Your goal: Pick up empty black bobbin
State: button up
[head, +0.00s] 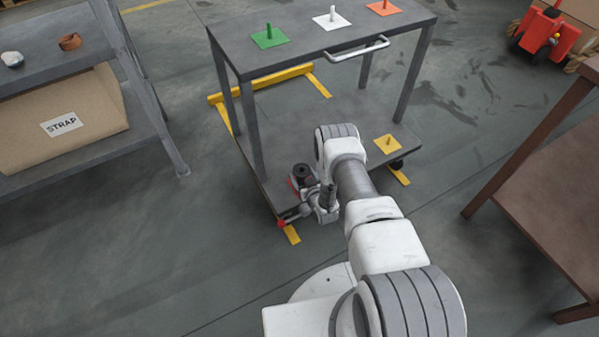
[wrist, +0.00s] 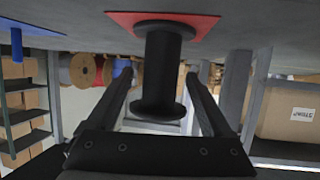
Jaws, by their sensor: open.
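The empty black bobbin (head: 302,174) stands upright on a red plate (head: 293,185) on the lower shelf of the grey cart. In the wrist view, which looks upside down, the bobbin (wrist: 162,62) hangs from the red plate (wrist: 120,18). My gripper (wrist: 159,78) is open, with one dark finger on each side of the bobbin. Gaps show on both sides, and I see no contact. In the head view my wrist (head: 326,203) is low at the shelf's front edge, and the fingers are partly hidden.
The cart's top (head: 310,42) carries green, white and orange pegged plates above the shelf, with a handle (head: 357,49) at its edge. A blue peg (wrist: 16,45) shows in the wrist view. Cart legs stand nearby.

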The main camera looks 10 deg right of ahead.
jog(key=shift+w+f, duration=0.15)
jog(key=shift+w, duration=0.15)
jog(key=shift+c, duration=0.2)
grip_shut()
